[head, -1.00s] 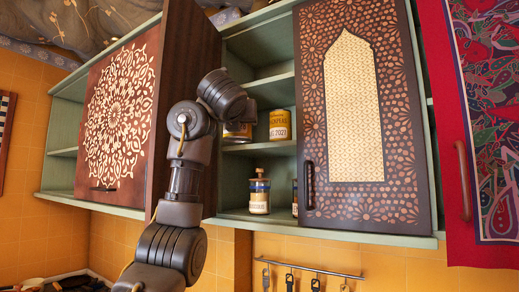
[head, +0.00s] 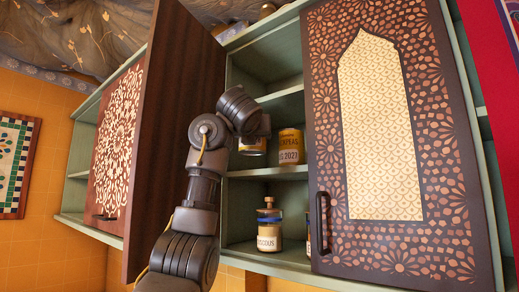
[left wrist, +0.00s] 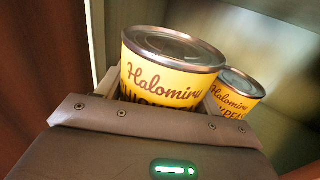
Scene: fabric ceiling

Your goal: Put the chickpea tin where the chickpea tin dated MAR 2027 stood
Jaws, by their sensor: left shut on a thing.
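A yellow tin (head: 252,147) shows in part on the middle shelf, behind my left gripper (head: 256,128). In the left wrist view the same tin (left wrist: 160,82) fills the space before the palm, its label reading "Halomiru" and its lower text cut off. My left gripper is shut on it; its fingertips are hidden. A second yellow tin (head: 290,147) stands just right of it on the shelf, reading "...KPEAS" and "... 2027", its month not clear. It also shows in the left wrist view (left wrist: 236,95), behind and right of the held tin. My right gripper is not in view.
The left cupboard door (head: 165,110) stands swung open beside my arm; the arched-panel door (head: 400,140) covers the right. A couscous jar (head: 268,228) stands on the lower shelf, with another jar (head: 308,232) partly hidden by the door. The upper shelf (head: 280,105) looks bare where visible.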

